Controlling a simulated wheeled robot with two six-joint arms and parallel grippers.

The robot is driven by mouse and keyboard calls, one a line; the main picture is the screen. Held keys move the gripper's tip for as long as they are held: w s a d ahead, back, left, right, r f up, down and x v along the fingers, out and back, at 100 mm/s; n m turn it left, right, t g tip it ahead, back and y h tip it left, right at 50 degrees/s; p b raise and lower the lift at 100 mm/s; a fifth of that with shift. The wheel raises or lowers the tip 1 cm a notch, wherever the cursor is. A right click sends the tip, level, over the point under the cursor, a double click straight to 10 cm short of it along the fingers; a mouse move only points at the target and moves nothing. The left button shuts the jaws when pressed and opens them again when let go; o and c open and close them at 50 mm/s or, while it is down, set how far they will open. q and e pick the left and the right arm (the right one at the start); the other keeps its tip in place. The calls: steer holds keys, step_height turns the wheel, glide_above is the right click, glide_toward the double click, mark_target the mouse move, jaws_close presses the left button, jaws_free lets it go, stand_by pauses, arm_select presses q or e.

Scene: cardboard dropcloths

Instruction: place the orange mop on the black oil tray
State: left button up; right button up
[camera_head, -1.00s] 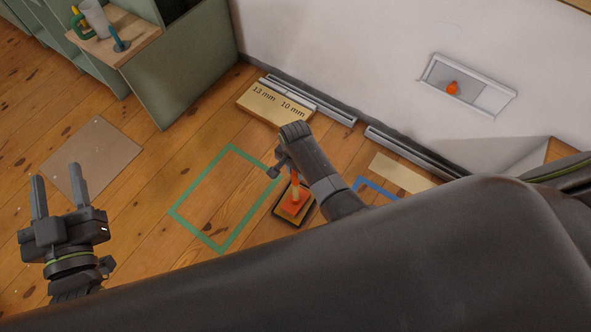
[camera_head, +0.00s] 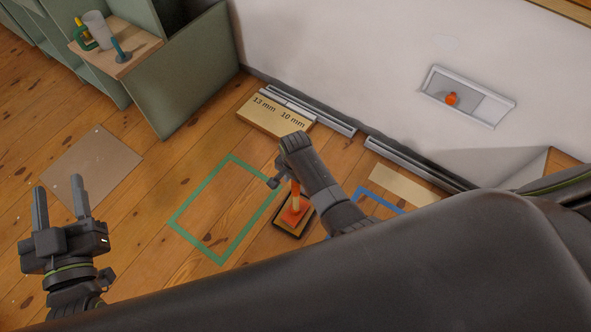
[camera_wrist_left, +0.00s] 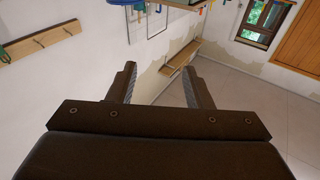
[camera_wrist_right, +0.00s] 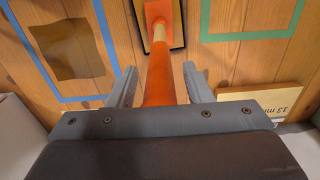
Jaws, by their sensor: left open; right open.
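The orange mop (camera_head: 293,215) stands with its orange head over the black oil tray (camera_head: 282,230), whose dark rim shows around the head. The head appears to rest on the tray, though the contact is not clear. In the right wrist view the mop's orange handle (camera_wrist_right: 160,75) runs between the fingers of my right gripper (camera_wrist_right: 160,70), which is open around it. The black tray rim (camera_wrist_right: 181,40) shows beyond it. In the head view my right forearm hides most of that gripper. My left gripper (camera_head: 57,184) is open and empty, off to the left.
A green taped rectangle (camera_head: 172,222) lies left of the tray and a blue one (camera_head: 380,199) right. A brown sheet (camera_head: 95,165) lies on the floor near my left gripper. A labelled board (camera_head: 272,120) and rails (camera_head: 325,118) lie along the wall. Green shelving (camera_head: 185,75) stands back left.

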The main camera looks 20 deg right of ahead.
step_height(320, 180, up, 4)
steer(key=shift+r+p, duration=0.1)
steer(key=shift+p, duration=0.9)
steer(key=shift+r+p, duration=0.45)
steer(key=shift+r, duration=0.45)
step_height(320, 180, up, 3)
steer(key=shift+r+p, duration=0.15)
steer(key=shift+p, duration=0.65)
steer(key=shift+r+p, duration=0.3)
steer(key=shift+r, duration=0.45)
arm_select(q)
steer(key=s+d+f+g+h, duration=0.1)
steer(key=s+f+g, duration=0.6)
steer(key=f, duration=0.3)
steer(key=s+d+f+n+g+h, duration=0.1)
steer(key=s+f+g+h, duration=0.1)
steer(key=s+f+g, duration=0.5)
steer(key=shift+s+d+f+g, duration=0.4)
steer(key=shift+f+g, duration=0.7)
steer(key=shift+f, duration=1)
arm_select(e)
steer(key=shift+r, duration=0.55)
